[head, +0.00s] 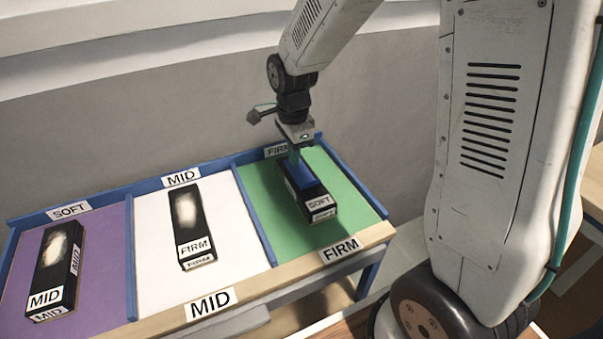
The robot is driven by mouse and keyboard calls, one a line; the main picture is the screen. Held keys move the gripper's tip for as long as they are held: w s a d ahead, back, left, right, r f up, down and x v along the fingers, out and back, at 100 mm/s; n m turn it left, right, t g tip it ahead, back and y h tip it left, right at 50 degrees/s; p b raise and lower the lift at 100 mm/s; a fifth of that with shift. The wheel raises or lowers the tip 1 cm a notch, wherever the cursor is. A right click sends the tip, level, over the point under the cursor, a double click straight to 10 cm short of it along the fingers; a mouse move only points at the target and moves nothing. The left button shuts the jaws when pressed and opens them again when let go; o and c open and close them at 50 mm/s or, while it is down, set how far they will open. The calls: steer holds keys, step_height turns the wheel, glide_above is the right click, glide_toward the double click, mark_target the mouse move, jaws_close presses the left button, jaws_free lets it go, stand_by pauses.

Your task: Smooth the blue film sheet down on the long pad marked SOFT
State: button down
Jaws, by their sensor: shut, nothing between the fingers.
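The long black pad marked SOFT (319,203) lies in the green compartment on the right of the table. A blue film sheet (314,180) covers part of its top, with black pad showing around it. My gripper (297,158) is shut, pointing down at the sheet's far end. It hides part of the sheet and the pad's far end. I cannot tell whether the fingertips touch the sheet or hover just above it.
A black pad marked MID (46,298) lies in the purple compartment, and one marked FIRM (193,250) in the white compartment; both have pale patches on top. Blue dividers (252,222) separate the compartments. A wooden front rail (265,281) carries labels. A grey wall (120,120) stands behind.

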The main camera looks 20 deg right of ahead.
step_height(320, 180, up, 8)
steer(key=shift+r, duration=0.25)
stand_by(0.6)
stand_by(0.9)
steer(key=s+d+r+n, duration=0.1)
steer(key=s+r+n, duration=0.2)
steer(key=s+n, duration=0.6)
steer(key=s+d+r+n+t, duration=0.1)
steer(key=s+r+n, duration=0.3)
steer(key=s+n, duration=0.5)
steer(key=s+d, duration=0.1)
steer(key=s, duration=0.6)
steer(key=shift+s, duration=0.2)
steer(key=shift+r, duration=0.1)
